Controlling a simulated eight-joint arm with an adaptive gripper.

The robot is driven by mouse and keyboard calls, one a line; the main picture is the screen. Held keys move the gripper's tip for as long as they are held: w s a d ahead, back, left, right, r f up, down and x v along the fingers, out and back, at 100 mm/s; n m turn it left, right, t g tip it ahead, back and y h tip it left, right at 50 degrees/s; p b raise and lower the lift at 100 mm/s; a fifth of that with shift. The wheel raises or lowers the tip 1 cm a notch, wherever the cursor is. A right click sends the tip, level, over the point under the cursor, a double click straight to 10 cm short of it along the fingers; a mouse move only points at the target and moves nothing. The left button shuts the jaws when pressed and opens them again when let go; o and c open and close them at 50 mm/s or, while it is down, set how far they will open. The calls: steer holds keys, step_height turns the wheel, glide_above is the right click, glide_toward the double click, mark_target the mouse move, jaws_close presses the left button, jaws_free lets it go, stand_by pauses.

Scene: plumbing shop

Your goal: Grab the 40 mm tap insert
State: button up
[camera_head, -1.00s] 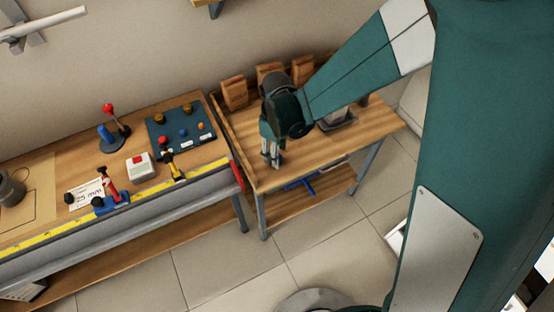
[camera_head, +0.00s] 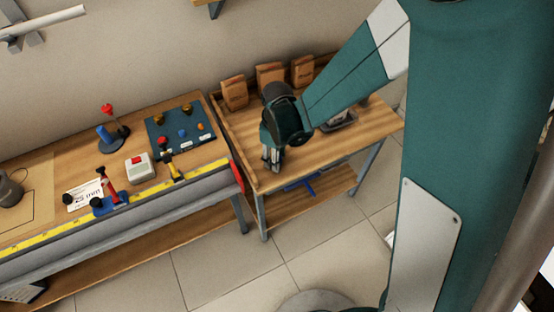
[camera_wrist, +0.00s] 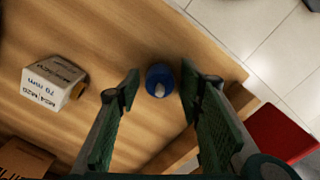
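In the wrist view a small round blue part with a pale centre (camera_wrist: 159,80) stands on the wooden bench top, seen from above. It may be the tap insert; no 40 mm marking is readable on it. My gripper (camera_wrist: 160,92) is open, with one green finger on each side of the blue part and a visible gap to both. In the head view my gripper (camera_head: 271,160) points down over the near left part of the small bench (camera_head: 330,152). The blue part is not discernible there.
Brown bags (camera_head: 270,75) stand at the bench's back. The left workbench holds a dark blue panel (camera_head: 180,128) and a red-and-white box (camera_head: 139,167). A red piece (camera_wrist: 280,132) shows lower right.

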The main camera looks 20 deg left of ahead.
steer(key=c, duration=0.7)
steer(key=shift+r, duration=0.1)
steer(key=shift+r+p, duration=0.9)
steer(key=shift+r, duration=4)
